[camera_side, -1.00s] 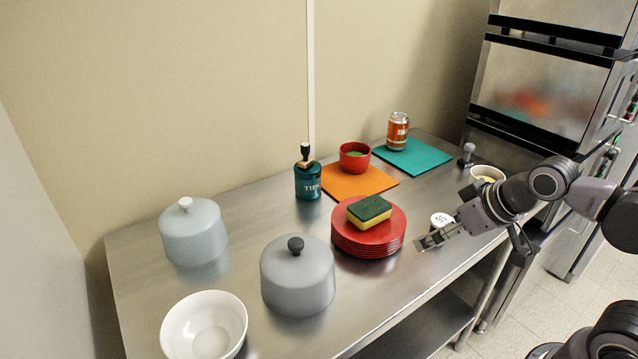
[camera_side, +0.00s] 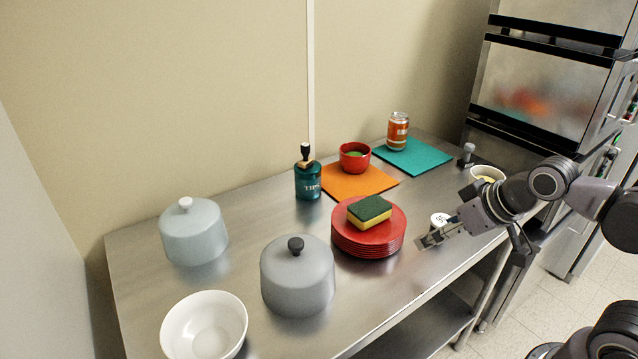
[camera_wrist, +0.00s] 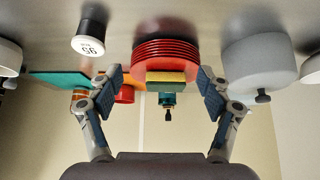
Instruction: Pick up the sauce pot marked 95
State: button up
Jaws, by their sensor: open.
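The sauce pot marked 95 is a small dark cup with a white lid. In the wrist view the pot (camera_wrist: 90,32) is at the upper left with "95" upside down on its lid. In the side view its white lid (camera_side: 438,219) shows just behind my gripper, and its lower body is mostly hidden. My gripper (camera_side: 432,242) is open and empty, low over the table near the front edge. In the wrist view its two fingers (camera_wrist: 160,78) are spread wide, and the pot lies outside them, beyond the left finger.
A stack of red plates (camera_side: 368,248) with a sponge (camera_side: 369,211) on top stands left of my gripper. A grey lidded pot (camera_side: 297,278) and a white bowl (camera_side: 204,327) are further left. An orange mat (camera_side: 358,183) and a teal mat (camera_side: 415,157) lie behind.

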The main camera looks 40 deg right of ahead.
jog(key=m+g+h, duration=0.3)
jog(key=m+g, duration=0.1)
jog(key=m, duration=0.4)
send_near(443, 222)
jog(key=shift+x, duration=5.2)
jog(key=shift+d+r, duration=0.1)
jog(key=c, duration=1.3)
